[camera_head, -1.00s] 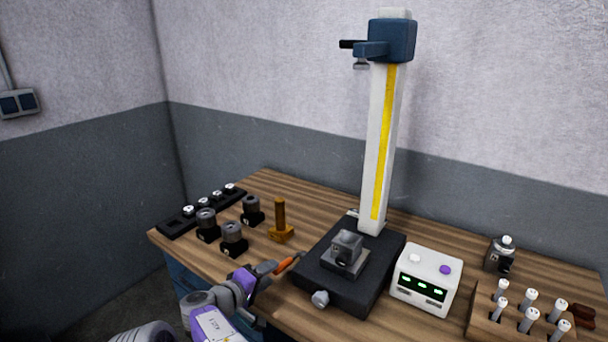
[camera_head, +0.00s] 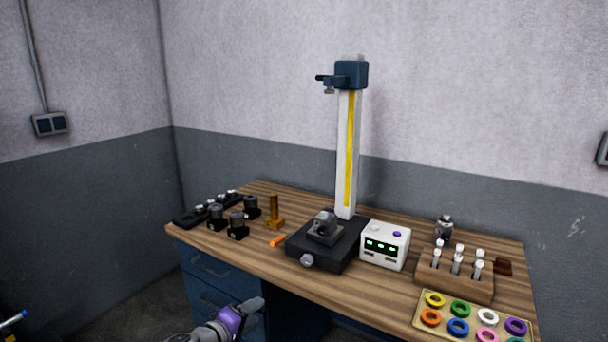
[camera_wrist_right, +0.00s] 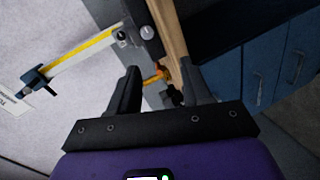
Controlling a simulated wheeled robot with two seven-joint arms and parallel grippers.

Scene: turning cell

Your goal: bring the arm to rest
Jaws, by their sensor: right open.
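My right gripper (camera_head: 252,305) is low in front of the bench, clear of the bench top, in the head view. In the right wrist view its two dark fingers stand apart with nothing held between them (camera_wrist_right: 163,88). The purple gripper body shows behind them. My left gripper does not show in either view.
The wooden bench (camera_head: 205,246) bears a tall column gauge (camera_head: 345,150) on a black base, a white display box (camera_head: 385,245), an orange piece (camera_head: 277,241), a brass stand (camera_head: 274,214), several dark holders at the left, a wooden peg rack (camera_head: 455,286) and a tray of coloured rings (camera_head: 424,313). Blue drawers (camera_head: 222,290) are below.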

